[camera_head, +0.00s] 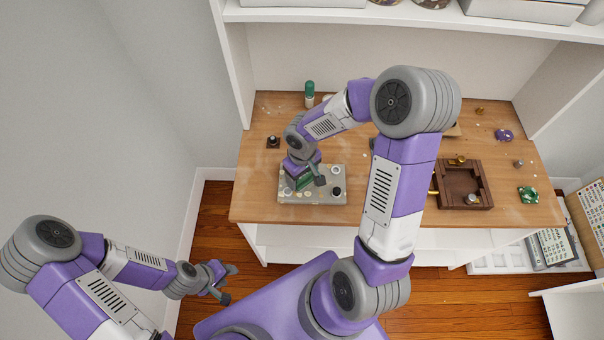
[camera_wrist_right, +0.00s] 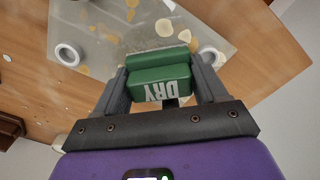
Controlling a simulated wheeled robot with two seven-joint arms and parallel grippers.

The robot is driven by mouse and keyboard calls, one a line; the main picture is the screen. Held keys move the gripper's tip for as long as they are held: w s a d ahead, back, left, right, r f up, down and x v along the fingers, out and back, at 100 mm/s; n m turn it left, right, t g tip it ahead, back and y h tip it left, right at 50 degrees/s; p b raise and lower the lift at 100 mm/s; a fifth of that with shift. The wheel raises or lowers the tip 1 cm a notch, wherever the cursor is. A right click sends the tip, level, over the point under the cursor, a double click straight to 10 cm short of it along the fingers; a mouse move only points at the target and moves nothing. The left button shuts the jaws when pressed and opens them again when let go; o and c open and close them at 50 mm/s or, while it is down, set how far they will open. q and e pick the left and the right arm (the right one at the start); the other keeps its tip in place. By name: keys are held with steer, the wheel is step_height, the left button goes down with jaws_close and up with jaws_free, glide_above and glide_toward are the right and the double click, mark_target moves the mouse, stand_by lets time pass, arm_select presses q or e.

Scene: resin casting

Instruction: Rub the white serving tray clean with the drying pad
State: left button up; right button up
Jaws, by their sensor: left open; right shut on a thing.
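The white serving tray (camera_head: 312,199) lies flat on the left part of the wooden bench and looks pale grey. In the right wrist view the tray (camera_wrist_right: 75,24) carries several yellowish spots and small round items. My right gripper (camera_head: 304,180) is over the tray's left part, pointing down. It is shut on the green drying pad (camera_wrist_right: 158,80), marked "DRY", held between both fingers. The pad (camera_head: 304,183) is partly hidden in the head view, and I cannot tell whether it touches the tray. My left gripper (camera_head: 227,283) is open and empty, away from the bench at lower left.
A brown wooden box (camera_head: 484,203) sits on the bench's right side. A green block (camera_head: 528,195) and a purple item (camera_head: 504,135) lie further right. A green-topped bottle (camera_head: 310,95) and a small dark item (camera_head: 273,142) stand behind the tray. Bench front-left is bare.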

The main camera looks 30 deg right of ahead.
steer(key=shift+s+d+r, duration=0.1)
steer(key=shift+s+d, duration=0.3)
steer(key=shift+d, duration=0.25)
steer(key=shift+s+d+r, duration=0.1)
steer(key=shift+s+d, duration=0.3)
steer(key=shift+d, duration=0.25)
steer(key=shift+f, duration=0.1)
steer(key=shift+s+d+f, duration=0.1)
steer(key=shift+s+d, duration=0.3)
steer(key=shift+d, duration=0.3)
steer(key=shift+s+d+f, duration=0.1)
steer(key=shift+s+d, duration=0.3)
steer(key=shift+d, duration=0.25)
steer(key=shift+f, duration=0.15)
